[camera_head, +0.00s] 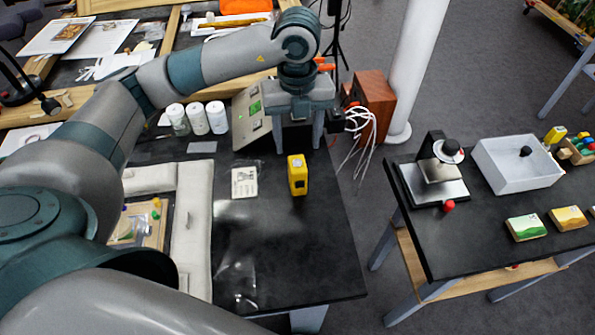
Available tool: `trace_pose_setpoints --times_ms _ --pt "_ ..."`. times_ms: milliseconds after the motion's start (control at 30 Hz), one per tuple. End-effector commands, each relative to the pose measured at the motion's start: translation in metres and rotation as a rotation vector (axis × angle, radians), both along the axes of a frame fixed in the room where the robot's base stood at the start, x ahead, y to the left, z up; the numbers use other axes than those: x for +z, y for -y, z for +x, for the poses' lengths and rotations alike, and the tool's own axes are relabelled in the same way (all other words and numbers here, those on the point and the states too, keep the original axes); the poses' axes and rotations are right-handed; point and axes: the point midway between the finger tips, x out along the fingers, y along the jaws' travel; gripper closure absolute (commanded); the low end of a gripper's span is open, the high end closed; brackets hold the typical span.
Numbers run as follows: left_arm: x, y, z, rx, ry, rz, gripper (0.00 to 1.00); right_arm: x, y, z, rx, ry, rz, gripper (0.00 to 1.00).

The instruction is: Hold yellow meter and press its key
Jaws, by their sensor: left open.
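The yellow meter (297,175) stands upright on the black table, near its right edge. A small dark patch shows near its top; I cannot make out its key. My left gripper (298,142) hangs above and behind the meter in the picture. Its jaws are open and empty, with the two fingers spread and pointing down, apart from the meter. My right gripper is not in view.
A metal panel with a green display (252,113) stands just left of my left gripper. A wooden box (374,100) with white cables is behind right. The tabletop in front of the meter is mostly clear.

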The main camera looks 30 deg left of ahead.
Motion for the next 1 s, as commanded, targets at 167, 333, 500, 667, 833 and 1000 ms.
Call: trace_pose_setpoints --times_ms 167,333,500,667,833,1000 --pt "-0.026 0.000 -0.001 0.001 -0.006 0.001 0.47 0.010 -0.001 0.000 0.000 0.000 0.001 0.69" --pt "-0.054 0.000 -0.001 0.001 -0.005 0.001 0.47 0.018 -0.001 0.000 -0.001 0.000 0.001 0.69" --pt "-0.082 0.000 -0.001 0.001 -0.005 0.001 0.47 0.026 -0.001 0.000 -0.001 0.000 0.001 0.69" --pt "-0.108 0.000 -0.001 0.002 -0.005 0.001 0.47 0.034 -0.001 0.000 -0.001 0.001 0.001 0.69" --pt "-0.130 0.000 0.000 0.001 -0.002 0.001 0.47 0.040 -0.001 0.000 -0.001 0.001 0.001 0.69" --pt "-0.143 0.000 0.000 0.000 -0.001 0.000 0.47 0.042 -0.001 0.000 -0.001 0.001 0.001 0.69"
